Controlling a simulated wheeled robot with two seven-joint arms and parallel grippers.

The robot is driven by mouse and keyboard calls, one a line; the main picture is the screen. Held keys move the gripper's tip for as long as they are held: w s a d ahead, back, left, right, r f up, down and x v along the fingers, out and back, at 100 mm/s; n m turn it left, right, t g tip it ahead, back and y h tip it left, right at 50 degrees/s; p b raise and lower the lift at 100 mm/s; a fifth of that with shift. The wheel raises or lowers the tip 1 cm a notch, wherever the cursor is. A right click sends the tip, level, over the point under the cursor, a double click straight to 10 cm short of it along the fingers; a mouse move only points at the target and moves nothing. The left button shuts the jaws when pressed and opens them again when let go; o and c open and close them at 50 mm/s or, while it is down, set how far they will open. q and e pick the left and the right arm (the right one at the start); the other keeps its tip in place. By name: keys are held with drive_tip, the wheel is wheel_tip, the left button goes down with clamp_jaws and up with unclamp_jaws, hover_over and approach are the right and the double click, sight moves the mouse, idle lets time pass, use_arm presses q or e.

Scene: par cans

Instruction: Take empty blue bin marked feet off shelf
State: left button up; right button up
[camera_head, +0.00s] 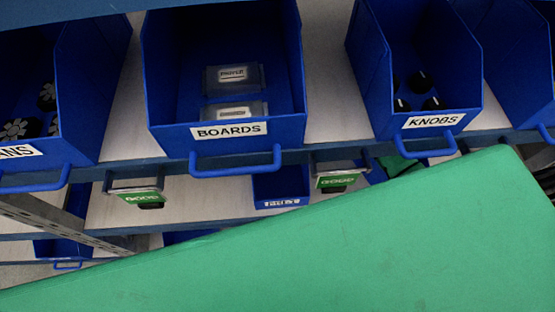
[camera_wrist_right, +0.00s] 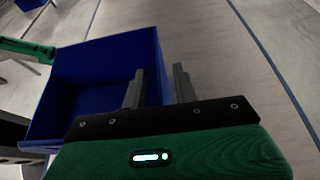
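In the right wrist view an empty blue bin (camera_wrist_right: 95,65) stands at the left of my right gripper (camera_wrist_right: 159,70). No label shows on it in that view. The two grey fingers are apart, with the bin's right wall seemingly between them: one finger on the inner side, one outside. I cannot tell whether they touch the wall. In the head view a small blue bin (camera_head: 280,183) sits on the lower shelf; its white label is too small to read. Neither gripper shows in the head view.
On the upper shelf are blue bins marked BOARDS (camera_head: 225,150) and KNOBS (camera_head: 425,140), and one partly cut off, ending in NS (camera_head: 80,120), all holding parts. Green tags (camera_head: 140,197) hang below. A large green surface (camera_head: 330,245) hides the lower head view.

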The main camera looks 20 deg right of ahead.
clamp_jaws()
idle(1.4)
